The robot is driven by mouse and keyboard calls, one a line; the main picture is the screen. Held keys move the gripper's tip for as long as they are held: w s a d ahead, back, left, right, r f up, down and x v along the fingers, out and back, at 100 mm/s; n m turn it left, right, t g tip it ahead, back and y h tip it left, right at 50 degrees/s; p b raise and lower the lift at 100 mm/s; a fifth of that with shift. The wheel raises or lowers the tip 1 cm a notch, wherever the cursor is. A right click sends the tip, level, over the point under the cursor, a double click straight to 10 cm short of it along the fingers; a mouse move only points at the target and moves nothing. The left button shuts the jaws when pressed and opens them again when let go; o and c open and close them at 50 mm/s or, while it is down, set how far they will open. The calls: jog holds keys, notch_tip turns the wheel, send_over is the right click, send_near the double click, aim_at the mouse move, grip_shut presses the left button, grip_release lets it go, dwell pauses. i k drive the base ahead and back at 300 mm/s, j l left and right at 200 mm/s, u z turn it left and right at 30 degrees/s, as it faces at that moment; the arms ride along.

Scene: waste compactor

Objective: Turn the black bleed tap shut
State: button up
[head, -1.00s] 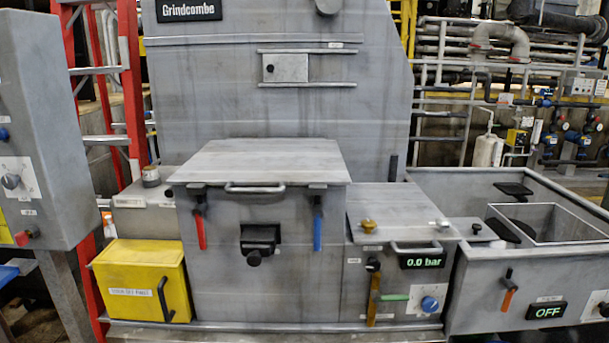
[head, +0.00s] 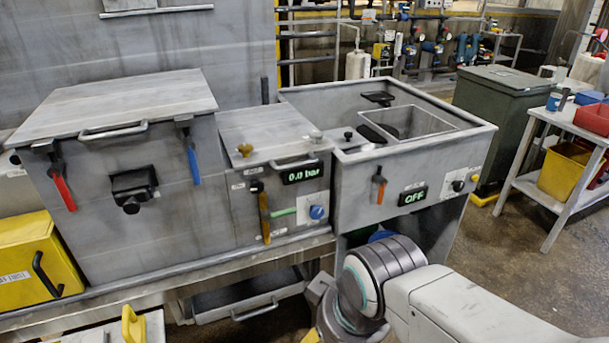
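A small panel box (head: 240,210) with a 0.0 bar display (head: 302,173) stands in the middle of the head view. On its front a black knob-like part (head: 257,187) sits above a yellow lever (head: 264,220) that hangs down. A green lever (head: 283,212) points sideways to the right, beside a blue knob (head: 316,212). A larger black fitting with a round knob (head: 131,206) is on the big box to the left. The labels are too small to read, so I cannot tell which black part is the bleed tap. My arm shows at the lower right; my gripper is out of view.
A red lever (head: 65,190) and a blue lever (head: 193,165) hang on the big box. The right unit has an open bin (head: 412,122), an orange lever (head: 380,190) and an OFF display (head: 413,196). A yellow box (head: 28,272) stands left. Floor at right looks clear before the cart (head: 555,205).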

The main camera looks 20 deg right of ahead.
aim_at(256, 185)
jog(key=k+j, duration=0.3)
jog(key=j, duration=0.2)
jog(key=k+j, duration=0.35)
jog(key=j, duration=0.1)
